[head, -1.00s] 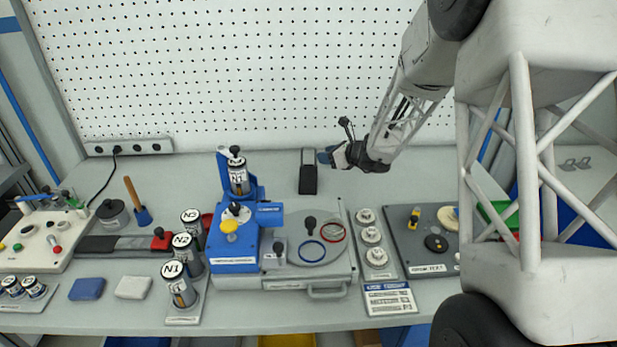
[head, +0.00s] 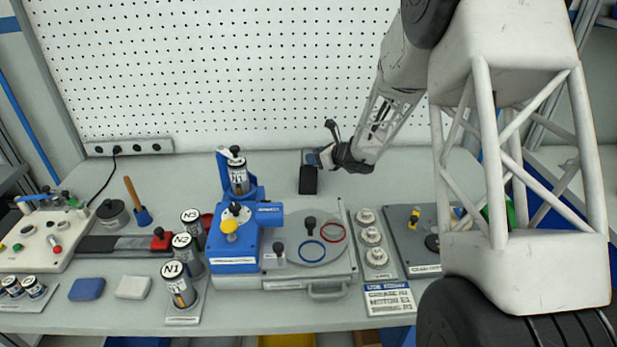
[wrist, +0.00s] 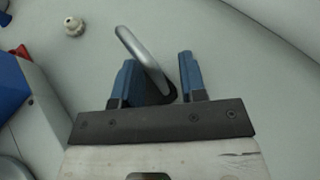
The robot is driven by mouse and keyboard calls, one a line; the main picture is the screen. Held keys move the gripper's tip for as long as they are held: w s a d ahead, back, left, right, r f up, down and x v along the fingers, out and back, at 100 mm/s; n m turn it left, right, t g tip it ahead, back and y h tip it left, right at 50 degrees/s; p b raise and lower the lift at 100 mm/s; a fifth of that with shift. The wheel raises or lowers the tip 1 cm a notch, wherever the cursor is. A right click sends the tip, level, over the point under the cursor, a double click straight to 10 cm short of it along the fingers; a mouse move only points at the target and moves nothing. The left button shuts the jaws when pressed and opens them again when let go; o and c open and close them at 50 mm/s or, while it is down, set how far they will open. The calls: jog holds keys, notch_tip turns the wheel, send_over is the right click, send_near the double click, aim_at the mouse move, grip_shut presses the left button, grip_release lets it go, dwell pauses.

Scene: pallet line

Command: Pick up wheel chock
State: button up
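A dark block with a loop-shaped top (head: 308,181), which I take to be the wheel chock, lies on the bench behind the round plate station. In the wrist view its pale metal loop (wrist: 141,50) slants between my fingers, and its dark part is mostly hidden behind the left finger. My gripper (head: 318,159) is at the upper end of the block, with its blue fingers apart. In the wrist view my gripper (wrist: 158,78) is open, with a clear gap between the loop and the right finger. I cannot tell whether the left finger touches it.
A blue and grey press station (head: 233,243) stands in front and to the left. Pale knobs (head: 370,236) stand to the right front. A white pegboard (head: 230,70) rises behind. The bench around the block is mostly clear.

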grip_shut()
jog(key=shift+r, duration=0.1)
dwell(0.5)
jog(key=shift+r, duration=4.95)
